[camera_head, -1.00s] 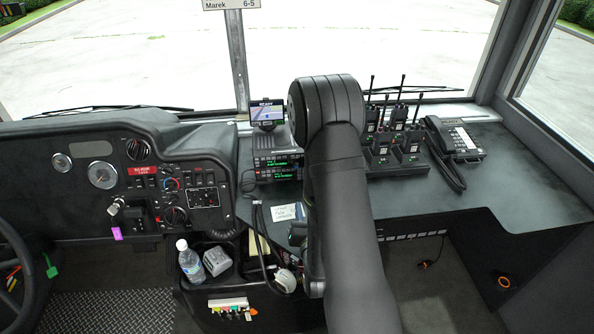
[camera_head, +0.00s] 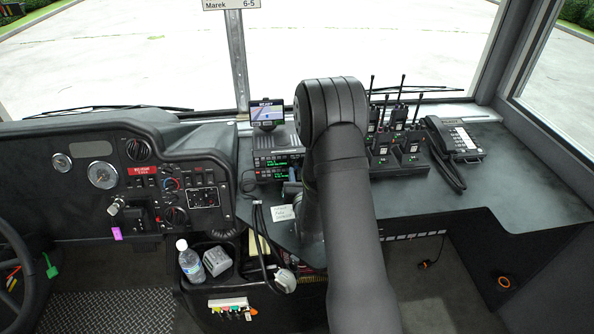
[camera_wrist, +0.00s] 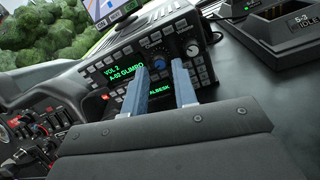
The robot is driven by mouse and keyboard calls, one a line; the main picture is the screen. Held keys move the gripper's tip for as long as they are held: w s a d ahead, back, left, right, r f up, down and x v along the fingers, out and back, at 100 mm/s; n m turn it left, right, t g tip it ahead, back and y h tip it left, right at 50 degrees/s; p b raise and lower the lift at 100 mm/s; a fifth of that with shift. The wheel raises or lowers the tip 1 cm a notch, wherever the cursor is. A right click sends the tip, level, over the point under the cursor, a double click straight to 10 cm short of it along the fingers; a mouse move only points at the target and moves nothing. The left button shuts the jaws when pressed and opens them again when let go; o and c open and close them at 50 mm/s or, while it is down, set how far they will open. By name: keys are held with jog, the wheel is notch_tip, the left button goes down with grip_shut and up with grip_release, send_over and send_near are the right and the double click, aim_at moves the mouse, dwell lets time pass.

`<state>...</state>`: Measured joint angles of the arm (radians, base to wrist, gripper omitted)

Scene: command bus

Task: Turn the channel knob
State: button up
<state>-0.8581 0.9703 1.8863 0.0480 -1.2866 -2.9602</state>
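The radio unit (camera_head: 268,166) stands on the dash left of my arm, partly covered by it. In the wrist view the radio (camera_wrist: 118,72) shows green text "VOL 2" and a channel line below. A round knob with a pale cap (camera_wrist: 192,50) is at its upper right, beside buttons. The fingers hide part of the lower display.
A small screen (camera_head: 267,112) stands above the radio. Handheld radios in chargers (camera_head: 398,140) and a desk phone (camera_head: 457,140) stand to the right. A cable (camera_head: 262,235) hangs below the radio. A bottle (camera_head: 190,260) stands lower left. The right desk surface is open.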

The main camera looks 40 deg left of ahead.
aim_at(296, 165)
jog(key=shift+x, duration=1.25)
grip_shut()
